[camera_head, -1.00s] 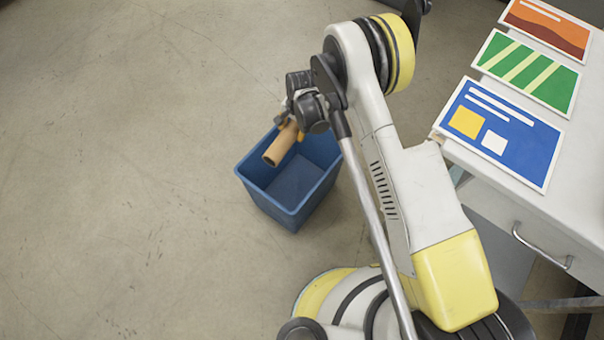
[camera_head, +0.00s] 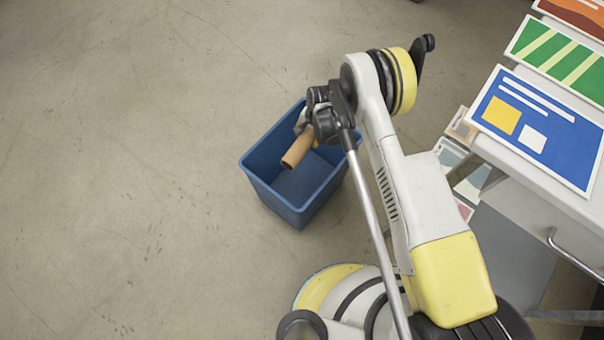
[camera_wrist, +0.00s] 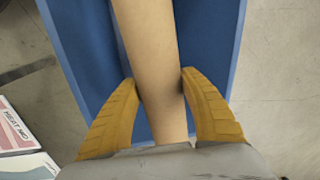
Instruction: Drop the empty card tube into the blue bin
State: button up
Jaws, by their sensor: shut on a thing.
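The brown card tube (camera_head: 298,151) shows over the blue bin (camera_head: 268,187) in the head view. The bin stands upright on the floor, and its inside looks empty where I can see it. My gripper (camera_head: 308,130) is mostly hidden behind my arm in the head view. In the wrist view, the yellow fingers of my gripper (camera_wrist: 160,92) are shut on the tube (camera_wrist: 150,45), one on each side. The bin's blue walls (camera_wrist: 234,40) lie behind and below the tube there. How high the tube is above the rim I cannot tell.
A grey table (camera_head: 507,160) at right holds several colourful printed sheets (camera_head: 540,127). More cards (camera_head: 462,178) show below its edge, and in the wrist view at lower left (camera_wrist: 14,130). The floor (camera_head: 120,170) left of the bin is clear.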

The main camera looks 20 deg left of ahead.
jog(key=shift+f, duration=0.1)
jog(key=o, duration=0.9)
jog(key=r, duration=0.4)
jog(key=d+r, duration=0.1)
jog(key=r, duration=0.6)
jog(key=shift+s+d+r, duration=0.25)
jog(key=shift+d+r, duration=0.05)
jog(key=shift+d, duration=0.1)
jog(key=shift+r, duration=0.15)
